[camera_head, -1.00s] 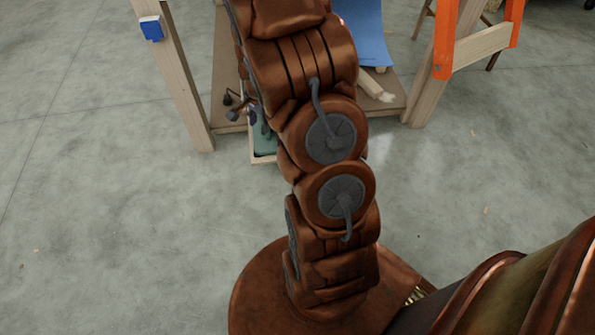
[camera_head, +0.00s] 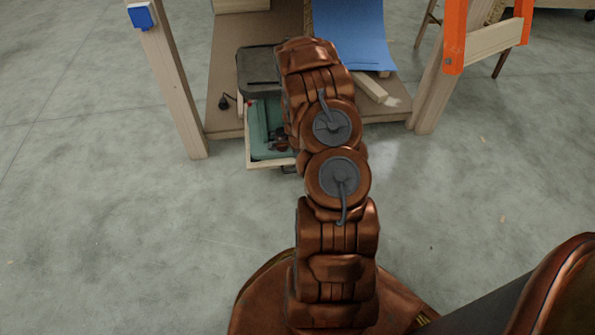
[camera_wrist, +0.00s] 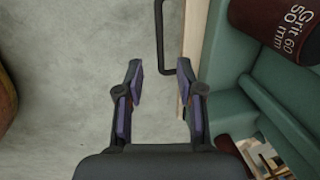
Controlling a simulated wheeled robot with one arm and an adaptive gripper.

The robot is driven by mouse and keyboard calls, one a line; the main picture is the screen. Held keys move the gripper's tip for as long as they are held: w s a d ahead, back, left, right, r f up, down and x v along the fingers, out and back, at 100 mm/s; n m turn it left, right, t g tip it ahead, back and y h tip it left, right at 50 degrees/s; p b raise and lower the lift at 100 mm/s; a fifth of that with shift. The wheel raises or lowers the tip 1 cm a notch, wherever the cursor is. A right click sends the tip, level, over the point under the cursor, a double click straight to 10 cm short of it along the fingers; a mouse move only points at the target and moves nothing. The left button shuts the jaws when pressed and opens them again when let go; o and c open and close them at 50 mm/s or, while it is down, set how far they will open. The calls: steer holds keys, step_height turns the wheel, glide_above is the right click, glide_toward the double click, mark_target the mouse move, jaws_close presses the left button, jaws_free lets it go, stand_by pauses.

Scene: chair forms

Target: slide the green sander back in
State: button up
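A green-lined drawer (camera_head: 258,125) with a pale wooden rim stands pulled out from under a dark grey case (camera_head: 258,66); I take this as the green sander. In the wrist view its green inside (camera_wrist: 232,108) is at the right, and its wooden front edge (camera_wrist: 195,40) runs up the picture. A black bar handle (camera_wrist: 160,38) sticks out from that edge. My gripper (camera_wrist: 165,82) is open and empty, just below the handle's bend in the picture, over the floor beside the front edge. In the head view my arm hides the gripper and the drawer's right part.
A brown roll marked "Grit 60 50 mm" (camera_wrist: 275,28) lies in the drawer. The drawer sits on the bench's low shelf (camera_head: 222,100) between wooden legs (camera_head: 175,90). A blue sheet (camera_head: 350,35) and a wood offcut (camera_head: 368,86) are to the right. The floor in front is clear.

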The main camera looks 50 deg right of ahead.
steer(key=f, duration=0.2)
steer(key=f+b, duration=0.1)
steer(key=f, duration=0.1)
steer(key=w+f+b, duration=0.1)
steer(key=f, duration=0.2)
steer(key=shift+w+d+f, duration=0.1)
steer(key=shift+d, duration=0.25)
jaws_close()
stand_by(0.4)
